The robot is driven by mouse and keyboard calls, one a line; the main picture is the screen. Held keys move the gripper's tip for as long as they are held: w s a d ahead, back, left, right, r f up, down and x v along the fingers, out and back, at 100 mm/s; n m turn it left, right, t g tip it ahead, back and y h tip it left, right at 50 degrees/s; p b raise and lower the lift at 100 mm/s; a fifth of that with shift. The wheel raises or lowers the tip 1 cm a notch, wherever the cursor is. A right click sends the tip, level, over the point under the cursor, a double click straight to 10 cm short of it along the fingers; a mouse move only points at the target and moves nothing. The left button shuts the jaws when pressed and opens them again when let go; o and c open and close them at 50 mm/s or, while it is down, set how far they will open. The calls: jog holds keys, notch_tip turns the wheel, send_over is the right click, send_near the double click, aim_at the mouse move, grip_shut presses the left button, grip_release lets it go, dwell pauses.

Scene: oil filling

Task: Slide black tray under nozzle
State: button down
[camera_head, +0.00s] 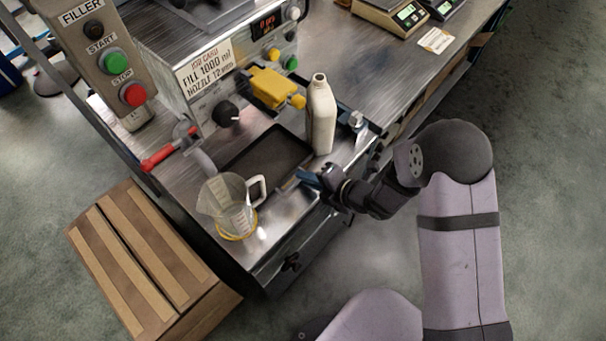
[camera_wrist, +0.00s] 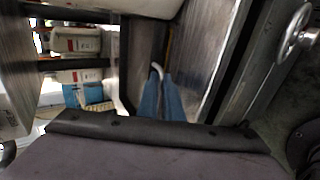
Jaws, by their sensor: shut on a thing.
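The black tray (camera_head: 262,158) lies flat on the metal bench in front of the filler, in the head view. A curved grey spout (camera_head: 203,161) below a red-handled valve, which looks like the nozzle, is left of the tray. My gripper (camera_head: 308,180) has blue fingers at the tray's front right edge. In the wrist view the fingers (camera_wrist: 160,98) are closed together around a pale curved piece (camera_wrist: 157,70), which looks like the tray's handle. The exact contact is partly hidden by the fingers.
A clear measuring jug (camera_head: 228,200) with a handle stands left of my gripper, close to the tray's front left. A pale bottle (camera_head: 321,115) stands at the tray's right back. The filler (camera_head: 205,70) bounds the back. The bench edge is close in front.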

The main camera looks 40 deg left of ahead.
jog(key=shift+d, duration=0.1)
jog(key=c, duration=1.8)
grip_release()
jog(key=shift+c, duration=0.2)
jog(key=shift+f, duration=0.1)
jog(key=shift+d, duration=0.1)
jog(key=shift+d+r, duration=0.25)
jog(key=shift+d, duration=0.25)
jog(key=b+v, duration=0.1)
jog(key=v, duration=0.5)
jog(key=shift+r+b, duration=0.3)
jog(key=shift+b, duration=0.1)
jog(key=shift+a, duration=0.1)
